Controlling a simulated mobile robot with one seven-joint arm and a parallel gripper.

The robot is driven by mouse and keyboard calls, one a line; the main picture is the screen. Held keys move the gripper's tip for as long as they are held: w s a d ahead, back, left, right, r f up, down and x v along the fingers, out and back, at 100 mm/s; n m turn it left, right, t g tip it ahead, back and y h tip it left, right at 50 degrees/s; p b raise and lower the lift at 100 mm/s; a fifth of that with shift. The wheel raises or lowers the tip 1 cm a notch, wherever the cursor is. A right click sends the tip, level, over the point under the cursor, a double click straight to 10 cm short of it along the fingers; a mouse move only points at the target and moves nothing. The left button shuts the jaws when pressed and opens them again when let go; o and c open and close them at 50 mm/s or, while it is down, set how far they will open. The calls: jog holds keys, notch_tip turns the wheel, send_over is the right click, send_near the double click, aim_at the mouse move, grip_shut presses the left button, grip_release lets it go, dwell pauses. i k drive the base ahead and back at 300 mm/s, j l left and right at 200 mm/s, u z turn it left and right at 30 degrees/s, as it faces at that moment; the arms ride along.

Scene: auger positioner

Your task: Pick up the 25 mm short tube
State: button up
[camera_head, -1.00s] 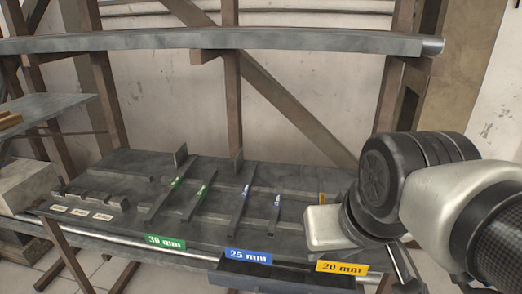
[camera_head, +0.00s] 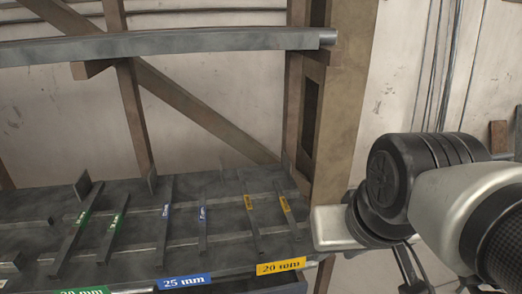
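The short 25 mm tube (camera_head: 202,238) is a thin grey bar with a blue tag near its far end. It lies on the lower shelf, pointing away from me. The longer blue-tagged tube (camera_head: 162,240) lies just left of it. The blue "25 mm" label (camera_head: 184,282) is on the shelf's front edge below them. My gripper (camera_head: 409,265) is at the right, beyond the shelf's right end and well apart from the tubes. Only dark parts of it show below my wrist, so its fingers cannot be made out.
Two green-tagged tubes (camera_head: 76,232) lie to the left, and two yellow-tagged tubes (camera_head: 250,224) lie right of the blue pair. An upper shelf (camera_head: 170,45) runs above. A brown upright post (camera_head: 345,110) stands at the rack's right end.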

aim_at(202, 226)
jog(key=i+j+z, duration=0.15)
jog(key=j, duration=0.15)
jog(key=i+j+z, duration=0.15)
jog(key=j, duration=0.15)
jog(key=j+z, duration=0.15)
jog(key=j, duration=0.2)
jog(key=i+j+z, duration=0.15)
jog(key=j, duration=0.2)
